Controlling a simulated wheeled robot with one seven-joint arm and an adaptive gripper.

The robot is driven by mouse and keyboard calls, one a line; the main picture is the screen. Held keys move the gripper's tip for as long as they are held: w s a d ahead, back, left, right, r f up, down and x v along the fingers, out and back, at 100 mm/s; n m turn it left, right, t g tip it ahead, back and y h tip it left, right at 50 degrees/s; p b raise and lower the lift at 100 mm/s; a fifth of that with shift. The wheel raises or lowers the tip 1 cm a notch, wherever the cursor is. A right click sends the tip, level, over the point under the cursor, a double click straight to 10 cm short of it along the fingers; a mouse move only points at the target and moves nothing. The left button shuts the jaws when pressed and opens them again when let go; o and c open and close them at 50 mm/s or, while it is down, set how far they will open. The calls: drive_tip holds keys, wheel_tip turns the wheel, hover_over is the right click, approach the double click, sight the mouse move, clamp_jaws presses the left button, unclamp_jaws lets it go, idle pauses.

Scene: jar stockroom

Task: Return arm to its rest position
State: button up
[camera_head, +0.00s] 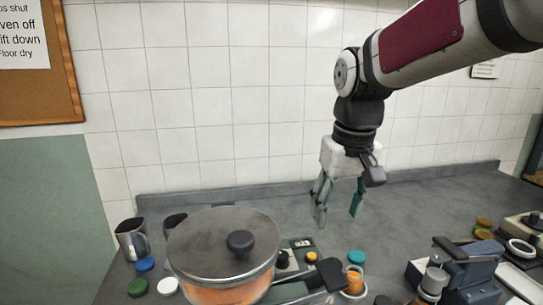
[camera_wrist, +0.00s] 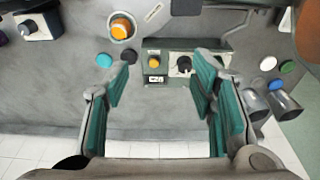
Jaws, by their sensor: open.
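My gripper (camera_head: 338,201) hangs from my arm above the grey counter (camera_head: 400,210), pointing down. Its two teal-padded fingers are apart and nothing is between them. In the wrist view my gripper (camera_wrist: 160,100) is also open, with bare counter and the edge of a green-grey device (camera_wrist: 155,62) between and beyond the fingers. The counter directly under the fingertips looks clear.
A grey machine (camera_head: 465,272) stands right. The tiled wall (camera_head: 230,110) is behind.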

drive_tip(key=s+d+f+m+t, duration=0.1)
drive_tip(key=s+d, duration=0.2)
drive_tip(key=s, duration=0.7)
drive_tip(key=s+d+f+m+t, duration=0.1)
drive_tip(key=s+d, duration=0.3)
drive_tip(key=s, duration=0.6)
drive_tip(key=shift+s+d+f+t, duration=0.15)
drive_tip(key=shift+s+f+t, duration=0.2)
drive_tip(key=shift+t, duration=0.05)
